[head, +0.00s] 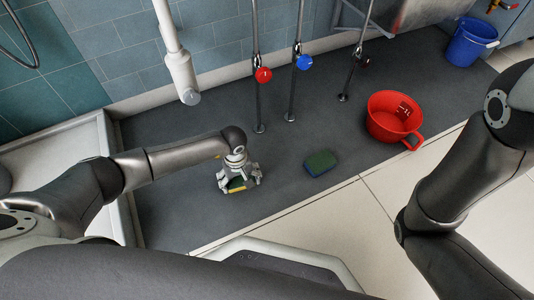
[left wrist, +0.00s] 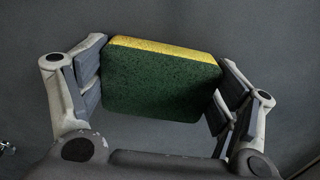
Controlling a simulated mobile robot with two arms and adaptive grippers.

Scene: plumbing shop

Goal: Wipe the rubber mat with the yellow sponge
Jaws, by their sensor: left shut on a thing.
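The yellow sponge (head: 237,185) has a dark green scouring face and a yellow layer. My left gripper (head: 238,178) is shut on it over the dark grey rubber mat (head: 190,215). In the left wrist view the sponge (left wrist: 160,82) sits between the two finger pads of the left gripper (left wrist: 162,85), green face toward the camera. I cannot tell whether the sponge touches the mat. My right arm crosses the right side of the head view, but its gripper is out of view.
A green and blue sponge (head: 320,163) lies on the mat to the right. A red basin (head: 394,117) stands farther right, a blue bucket (head: 470,43) at the back right. Pipes with a red valve (head: 263,75) and a blue valve (head: 303,62) rise behind.

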